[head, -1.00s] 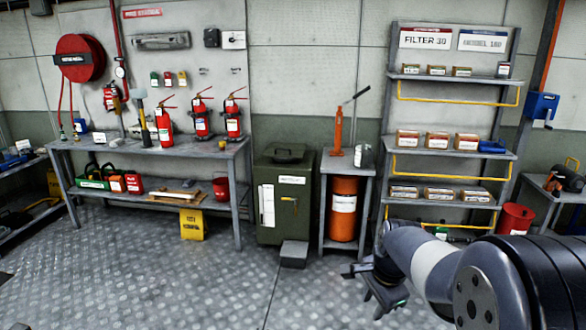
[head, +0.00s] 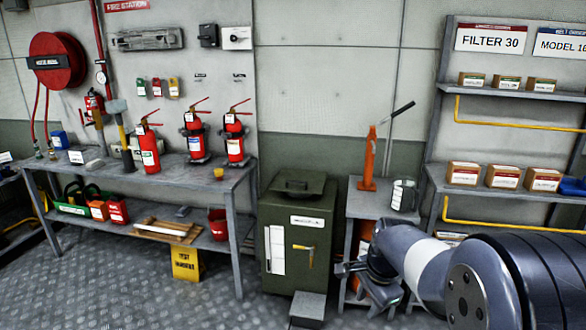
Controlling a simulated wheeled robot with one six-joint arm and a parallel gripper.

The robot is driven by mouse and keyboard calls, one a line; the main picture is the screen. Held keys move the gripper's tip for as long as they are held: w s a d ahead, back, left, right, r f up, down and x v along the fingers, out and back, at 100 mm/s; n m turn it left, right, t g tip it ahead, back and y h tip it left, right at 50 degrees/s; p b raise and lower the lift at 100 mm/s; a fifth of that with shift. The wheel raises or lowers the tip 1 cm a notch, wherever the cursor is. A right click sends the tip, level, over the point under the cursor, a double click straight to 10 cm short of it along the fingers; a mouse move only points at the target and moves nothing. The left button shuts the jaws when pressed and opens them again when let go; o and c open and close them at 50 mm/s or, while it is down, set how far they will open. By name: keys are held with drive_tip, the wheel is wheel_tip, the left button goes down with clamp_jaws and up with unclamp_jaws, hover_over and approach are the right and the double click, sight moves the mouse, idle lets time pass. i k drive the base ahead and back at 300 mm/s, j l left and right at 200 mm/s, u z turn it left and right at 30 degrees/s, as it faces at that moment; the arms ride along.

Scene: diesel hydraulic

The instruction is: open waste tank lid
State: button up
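A dark green metal tank (head: 275,238) stands on the floor at the middle, between the workbench and a small stand. Its lid (head: 298,195) has a dark handle on top and looks shut. The front carries white labels, a small yellow handle (head: 309,249) and a grey pedal-like block (head: 307,306) at the foot. I take this as the waste tank; its label is too small to read. My gripper (head: 368,288) is to the right of the tank, in front of the small stand, apart from the tank in the picture. Its fingers are too unclear to show whether they are open.
The workbench (head: 200,178) with several fire extinguishers is on the left. The small stand (head: 370,206) holds an orange jack (head: 368,165). Shelves (head: 480,92) with boxes are at right. The floor (head: 120,290) at front left is clear.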

sight(292, 181)
drive_tip(key=i+j+u, duration=0.1)
drive_tip(key=i+u, duration=0.25)
drive_tip(key=i, duration=0.15)
drive_tip(key=i+u, duration=0.4)
drive_tip(key=i+l+u, duration=0.2)
drive_tip(key=i+u, duration=0.15)
drive_tip(key=i, duration=0.2)
drive_tip(key=i+j+z, duration=0.2)
drive_tip(key=i, duration=0.25)
drive_tip(key=i+j+z, duration=0.15)
drive_tip(key=i, duration=0.3)
drive_tip(key=i+z, duration=0.25)
drive_tip(key=z, duration=0.2)
drive_tip(key=i+j+z, duration=0.15)
drive_tip(key=z, duration=0.35)
drive_tip(key=i+j+z, duration=0.3)
drive_tip(key=z, duration=0.15)
drive_tip(key=i+j+z, duration=0.25)
drive_tip(key=z, duration=0.25)
